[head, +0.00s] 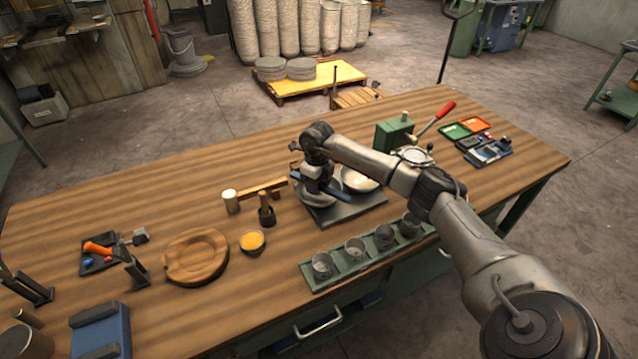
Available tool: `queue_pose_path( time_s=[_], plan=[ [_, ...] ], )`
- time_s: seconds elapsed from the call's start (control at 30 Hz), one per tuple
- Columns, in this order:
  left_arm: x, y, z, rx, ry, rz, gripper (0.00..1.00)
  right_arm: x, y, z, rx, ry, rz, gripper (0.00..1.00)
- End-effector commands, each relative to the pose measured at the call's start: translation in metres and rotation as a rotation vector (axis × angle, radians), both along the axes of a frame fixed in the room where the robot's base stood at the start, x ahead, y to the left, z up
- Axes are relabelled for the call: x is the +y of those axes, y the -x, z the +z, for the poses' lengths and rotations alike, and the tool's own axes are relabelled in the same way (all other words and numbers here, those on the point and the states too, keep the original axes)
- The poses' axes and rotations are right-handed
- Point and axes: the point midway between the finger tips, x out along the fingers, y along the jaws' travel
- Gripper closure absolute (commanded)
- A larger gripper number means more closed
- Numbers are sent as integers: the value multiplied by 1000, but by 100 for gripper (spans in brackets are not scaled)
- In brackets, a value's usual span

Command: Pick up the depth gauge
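My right arm reaches in from the lower right. Its gripper (316,190) points down over a dark square plate (348,212) near the middle of the bench. A dark blue bar (304,183) shows at the gripper, above a round metal dish on the plate. I cannot tell whether this bar is the depth gauge, or whether the fingers are touching it. The fingertips are small and partly hidden, so their opening is unclear. A pale bowl (360,179) stands just right of the gripper, partly behind my arm.
A green tray (337,273) of glass jars lies in front. A wooden mallet (258,190), yellow-filled bowl (252,241) and round wooden board (196,257) are to the left. The back left bench is clear.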

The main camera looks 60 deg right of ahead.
Motion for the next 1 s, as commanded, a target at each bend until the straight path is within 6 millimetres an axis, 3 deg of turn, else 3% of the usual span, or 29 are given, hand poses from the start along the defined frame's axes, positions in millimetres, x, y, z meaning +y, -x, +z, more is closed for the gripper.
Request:
queue_pose_path(
  time_s=[0.47,0.77,1.0],
  plan=[
    [-2,0,0,0,5,4,57,0,0,1,-1,0,0,95],
    [-4,0,1,0,14,9,57,-1,0,6,-2,0,-1,95],
    [-3,0,5,0,11,7,57,-1,-1,34,-3,2,-1,95]
  ],
)
